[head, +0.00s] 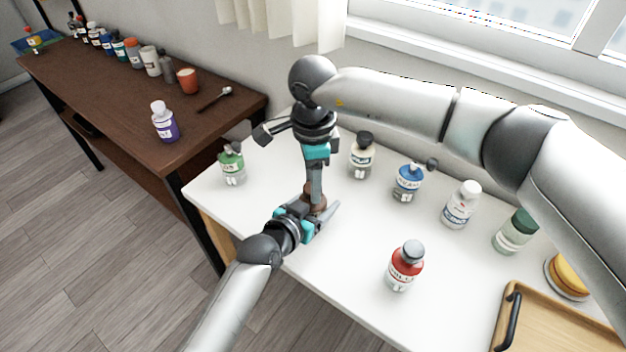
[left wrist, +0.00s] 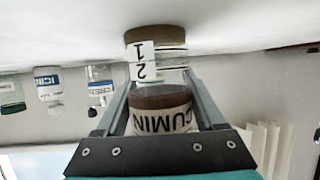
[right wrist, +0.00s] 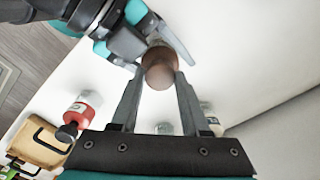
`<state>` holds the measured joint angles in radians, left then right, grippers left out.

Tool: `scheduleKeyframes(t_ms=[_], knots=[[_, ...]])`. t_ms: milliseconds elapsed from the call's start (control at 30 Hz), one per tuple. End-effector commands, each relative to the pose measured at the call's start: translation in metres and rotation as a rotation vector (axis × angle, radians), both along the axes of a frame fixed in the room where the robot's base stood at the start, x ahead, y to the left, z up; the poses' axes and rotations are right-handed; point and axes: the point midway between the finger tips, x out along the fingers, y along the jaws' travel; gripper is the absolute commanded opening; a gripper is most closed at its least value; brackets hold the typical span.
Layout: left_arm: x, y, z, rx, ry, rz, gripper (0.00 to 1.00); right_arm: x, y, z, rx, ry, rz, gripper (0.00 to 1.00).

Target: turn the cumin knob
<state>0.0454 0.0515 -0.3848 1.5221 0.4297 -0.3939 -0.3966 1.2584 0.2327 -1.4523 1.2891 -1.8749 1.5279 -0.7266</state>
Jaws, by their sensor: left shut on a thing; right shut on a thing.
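The cumin jar (head: 316,204) stands on the white table, mostly hidden by my grippers in the head view. In the left wrist view, the jar's white CUMIN label (left wrist: 160,122) appears upside down, along with a tag marked 1 and 2 (left wrist: 141,61). My left gripper (head: 310,214) is shut on the jar from the side, with one finger on each side of it. My right gripper (head: 316,196) points down from above and is shut on the brown knob (right wrist: 159,70) at the top of the jar.
A green-labelled bottle (head: 232,166) stands left of the jar. A cream-labelled bottle (head: 362,158), blue-labelled bottle (head: 408,184) and white bottle (head: 461,207) stand right and behind. A red bottle (head: 404,268) is at front right, near a wooden tray (head: 550,325). A brown side table (head: 120,90) holds more containers.

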Motion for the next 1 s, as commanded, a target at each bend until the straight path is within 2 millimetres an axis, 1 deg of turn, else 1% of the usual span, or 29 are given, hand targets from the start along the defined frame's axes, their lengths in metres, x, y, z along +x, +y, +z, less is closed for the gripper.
scheduleKeyframes(t_ms=[67,100,367,633,733,867,1000], knots=[[0.000,0.000,-0.001,0.000,0.002,0.000,0.09,0.000,0.000,0.001,0.001,0.000,0.002,0.00],[0.000,0.000,-0.001,0.000,0.002,0.000,0.09,0.000,0.000,0.001,0.001,0.000,0.002,0.47],[0.000,0.000,-0.001,0.001,0.002,0.000,0.09,0.000,0.000,0.000,0.001,0.000,0.003,0.76],[0.000,0.000,-0.001,0.001,0.002,0.000,0.09,0.000,0.000,0.001,0.000,0.000,0.003,0.77],[0.000,0.000,-0.001,0.001,0.002,0.000,0.09,0.001,0.000,0.007,0.001,-0.002,0.003,0.77],[0.000,0.000,-0.001,0.001,0.002,0.000,0.09,0.001,0.000,0.028,0.001,-0.005,0.003,0.77],[0.000,0.000,-0.001,0.001,0.002,0.000,0.09,0.001,0.000,0.059,0.001,-0.005,0.003,0.77]])
